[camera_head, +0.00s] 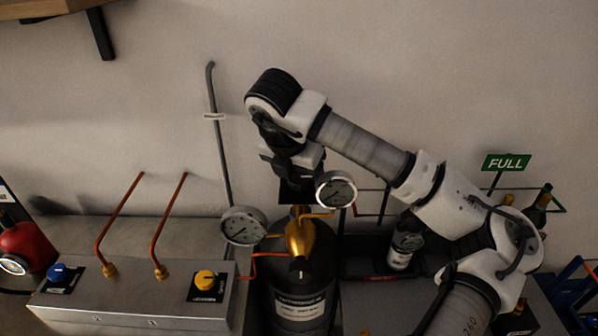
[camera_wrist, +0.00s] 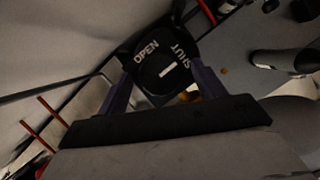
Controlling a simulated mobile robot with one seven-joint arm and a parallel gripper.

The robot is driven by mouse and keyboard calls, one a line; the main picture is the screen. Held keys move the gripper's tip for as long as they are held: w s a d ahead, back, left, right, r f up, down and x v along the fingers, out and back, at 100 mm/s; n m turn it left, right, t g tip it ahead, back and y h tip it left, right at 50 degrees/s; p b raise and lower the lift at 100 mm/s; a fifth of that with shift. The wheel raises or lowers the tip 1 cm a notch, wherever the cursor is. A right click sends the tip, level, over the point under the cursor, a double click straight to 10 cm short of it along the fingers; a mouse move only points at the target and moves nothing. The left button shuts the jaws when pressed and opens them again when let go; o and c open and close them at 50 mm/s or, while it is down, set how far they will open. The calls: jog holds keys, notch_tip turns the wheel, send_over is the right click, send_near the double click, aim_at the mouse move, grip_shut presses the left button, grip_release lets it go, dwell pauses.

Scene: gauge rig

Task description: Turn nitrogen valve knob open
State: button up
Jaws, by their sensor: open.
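The black valve knob (camera_wrist: 160,78) shows in the wrist view, with the words OPEN and SHUT on the black face around it. Its short white mark slants, with one end toward SHUT. My gripper (camera_wrist: 163,92) is open, with one finger on each side of the knob in this view. Whether the fingers touch it I cannot tell. In the head view, my gripper (camera_head: 297,190) is above the brass regulator (camera_head: 300,238) on the dark gas cylinder (camera_head: 303,280). There the knob cannot be made out behind the gripper.
Two round gauges, left (camera_head: 243,226) and right (camera_head: 336,190), flank the regulator closely. A metal box (camera_head: 130,300) with a blue knob (camera_head: 58,273) and a yellow knob (camera_head: 205,280) stands at left. A green FULL sign (camera_head: 506,162) is at right.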

jog(key=c, duration=1)
jog(key=shift+b, duration=0.5)
jog(key=n+b, duration=0.1)
jog(key=b, duration=0.2)
jog(key=shift+d+f+n+y, duration=0.1)
jog(key=shift+f+n+y, duration=0.2)
jog(key=shift+n, duration=0.1)
jog(key=n+y+b, duration=0.1)
jog(key=n+b, duration=0.2)
jog(key=b, duration=0.1)
jog(key=shift+d+r+n+t+b, duration=0.1)
jog(key=shift+n+t+b, duration=0.2)
jog(key=n+y+b, duration=0.1)
jog(key=n, duration=0.1)
jog(key=shift+d+r+n+y+b, duration=0.1)
jog(key=shift+n+y+b, duration=0.2)
jog(key=shift+n+b, duration=0.1)
jog(key=n+y+b, duration=0.1)
jog(key=n, duration=0.2)
jog(key=shift+r+n, duration=0.15)
jog(key=shift+n, duration=0.15)
jog(key=n+g+y, duration=0.1)
jog(key=n, duration=0.2)
jog(key=n+g, duration=0.1)
jog(key=n, duration=0.2)
jog(key=shift+w+d+y+p, duration=0.2)
jog(key=shift+y+p, duration=0.15)
jog(key=shift+y, duration=0.05)
jog(key=shift+g, duration=0.3)
